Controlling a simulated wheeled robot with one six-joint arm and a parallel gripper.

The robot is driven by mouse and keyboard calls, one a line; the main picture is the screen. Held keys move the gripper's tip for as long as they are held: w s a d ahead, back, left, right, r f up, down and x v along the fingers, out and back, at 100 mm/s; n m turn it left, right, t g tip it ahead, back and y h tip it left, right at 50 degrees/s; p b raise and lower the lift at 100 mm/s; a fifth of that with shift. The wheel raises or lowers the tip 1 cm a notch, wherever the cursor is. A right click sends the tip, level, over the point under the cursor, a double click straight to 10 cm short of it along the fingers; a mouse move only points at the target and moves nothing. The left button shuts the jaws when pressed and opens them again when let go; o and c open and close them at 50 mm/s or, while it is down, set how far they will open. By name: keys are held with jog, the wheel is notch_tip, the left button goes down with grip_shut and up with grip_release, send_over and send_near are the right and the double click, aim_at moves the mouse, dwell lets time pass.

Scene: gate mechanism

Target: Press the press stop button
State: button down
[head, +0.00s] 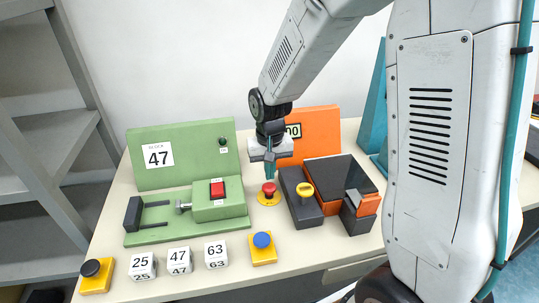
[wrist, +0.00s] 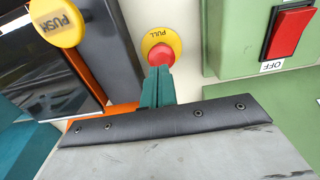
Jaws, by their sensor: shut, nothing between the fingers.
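A red mushroom button (head: 269,188) on a round yellow base stands on the table between the green machine and the dark grey unit. In the wrist view the red button (wrist: 160,54) has a yellow collar marked PULL. My gripper (head: 270,174) is shut and empty, pointing down just above the red button. In the wrist view its teal fingertips (wrist: 157,72) overlap the button's near edge. I cannot tell whether they touch it.
The green machine (head: 185,157) has a red rocker switch (head: 217,188). A yellow PUSH knob (head: 305,190) sits on the dark unit. Blue (head: 262,240) and black (head: 90,268) buttons and several numbered blocks (head: 179,259) line the front. An orange panel (head: 317,130) stands behind.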

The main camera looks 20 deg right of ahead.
aim_at(270, 186)
jog(key=shift+f, duration=1.5)
jog(key=shift+f, duration=0.9)
notch_tip(270, 186, up, 14)
jog(key=shift+r, duration=0.15)
